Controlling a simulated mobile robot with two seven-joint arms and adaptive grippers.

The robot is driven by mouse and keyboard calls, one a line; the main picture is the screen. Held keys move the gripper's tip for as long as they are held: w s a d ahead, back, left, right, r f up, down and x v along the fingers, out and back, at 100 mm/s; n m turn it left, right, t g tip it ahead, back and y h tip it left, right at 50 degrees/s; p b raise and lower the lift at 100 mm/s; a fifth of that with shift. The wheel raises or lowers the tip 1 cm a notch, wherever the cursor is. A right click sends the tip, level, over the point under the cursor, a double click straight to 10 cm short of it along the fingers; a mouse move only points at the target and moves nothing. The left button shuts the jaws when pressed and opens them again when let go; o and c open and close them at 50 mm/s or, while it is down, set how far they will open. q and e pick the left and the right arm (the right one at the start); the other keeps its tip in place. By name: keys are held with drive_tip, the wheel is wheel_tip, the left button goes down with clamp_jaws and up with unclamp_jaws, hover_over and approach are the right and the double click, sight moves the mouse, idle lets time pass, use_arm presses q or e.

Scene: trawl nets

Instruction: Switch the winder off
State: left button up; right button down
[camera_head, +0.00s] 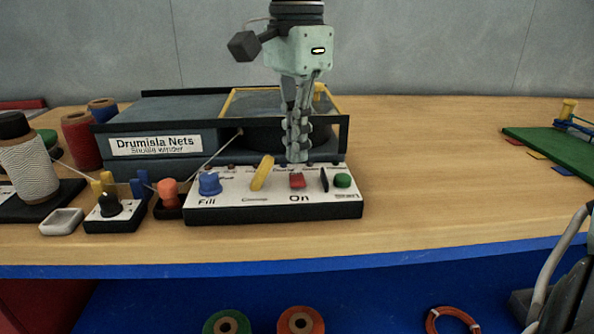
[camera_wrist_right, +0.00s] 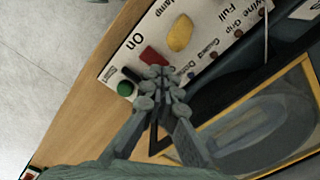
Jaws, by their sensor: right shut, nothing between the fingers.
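The winder (camera_head: 160,135) is a dark blue-grey box labelled "Drumlsla Nets" on the table, with a yellow-edged frame on its right side. Its control panel (camera_head: 230,201) has a white top in front of it. A red rocker switch (camera_head: 297,181) sits above the word "On"; it also shows in the wrist view (camera_wrist_right: 152,56). My right gripper (camera_head: 299,155) comes down from above, shut and empty. Its fingertips are just behind the red switch; in the wrist view the fingertips (camera_wrist_right: 156,80) appear close to it. I cannot tell whether they touch. My left gripper is not in view.
The panel also holds a blue knob (camera_head: 209,184), a yellow lever (camera_head: 262,173) and a green button (camera_head: 342,180). Thread spools (camera_head: 80,140) and a small black-knob box (camera_head: 109,206) stand at left. A green board (camera_head: 560,150) lies at right. The table between is clear.

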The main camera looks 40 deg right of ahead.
sight(297, 177)
drive_tip(key=shift+r+p, duration=1.55)
drive_tip(key=shift+r, duration=0.7)
drive_tip(key=shift+f, duration=0.1)
